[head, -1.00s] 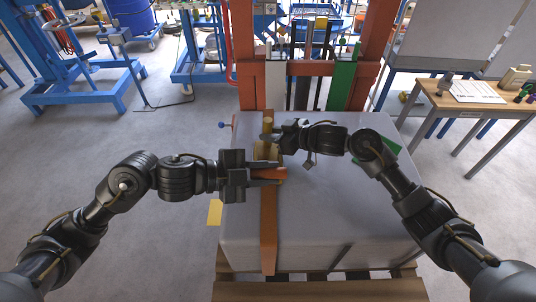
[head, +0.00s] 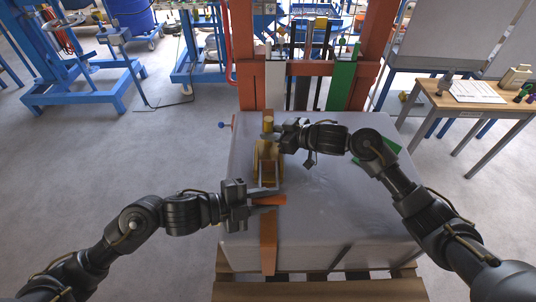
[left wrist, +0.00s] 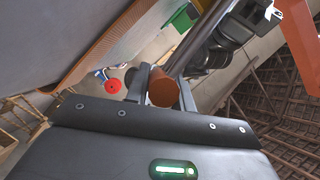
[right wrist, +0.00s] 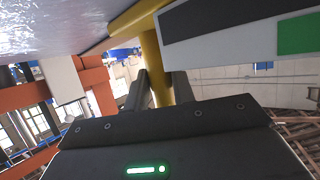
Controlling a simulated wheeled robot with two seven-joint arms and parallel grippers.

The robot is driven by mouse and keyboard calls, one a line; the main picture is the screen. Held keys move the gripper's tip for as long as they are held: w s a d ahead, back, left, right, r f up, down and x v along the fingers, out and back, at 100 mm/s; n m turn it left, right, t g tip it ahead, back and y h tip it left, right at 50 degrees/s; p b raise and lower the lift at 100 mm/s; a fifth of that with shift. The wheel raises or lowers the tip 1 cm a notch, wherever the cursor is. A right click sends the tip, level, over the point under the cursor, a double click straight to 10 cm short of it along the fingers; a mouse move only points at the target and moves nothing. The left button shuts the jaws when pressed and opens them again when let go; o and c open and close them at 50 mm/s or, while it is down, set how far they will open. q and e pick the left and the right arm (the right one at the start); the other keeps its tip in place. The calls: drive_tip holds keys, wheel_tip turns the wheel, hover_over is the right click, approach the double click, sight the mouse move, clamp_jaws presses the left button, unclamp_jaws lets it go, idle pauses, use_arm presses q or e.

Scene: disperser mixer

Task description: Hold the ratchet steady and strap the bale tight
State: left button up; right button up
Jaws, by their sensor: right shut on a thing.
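The grey wrapped bale (head: 345,200) sits on a wooden pallet, with an orange strap (head: 269,245) running over its left part. The brass-yellow ratchet (head: 266,165) lies on top of the strap line. My right gripper (head: 281,137) is shut on the upright yellow post (head: 268,125) at the ratchet's far end; the post shows between its fingers in the right wrist view (right wrist: 158,80). My left gripper (head: 268,197) has its fingers around the orange handle grip (head: 270,200) at the near end. The grip's round end shows between the fingers in the left wrist view (left wrist: 164,90); firm contact is unclear.
An orange press frame (head: 305,70) stands behind the bale. A wooden side table (head: 480,105) stands at the right.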

use_arm(q)
drive_tip(key=o, duration=0.4)
drive_tip(key=v, duration=1.2)
drive_tip(key=shift+w, duration=0.1)
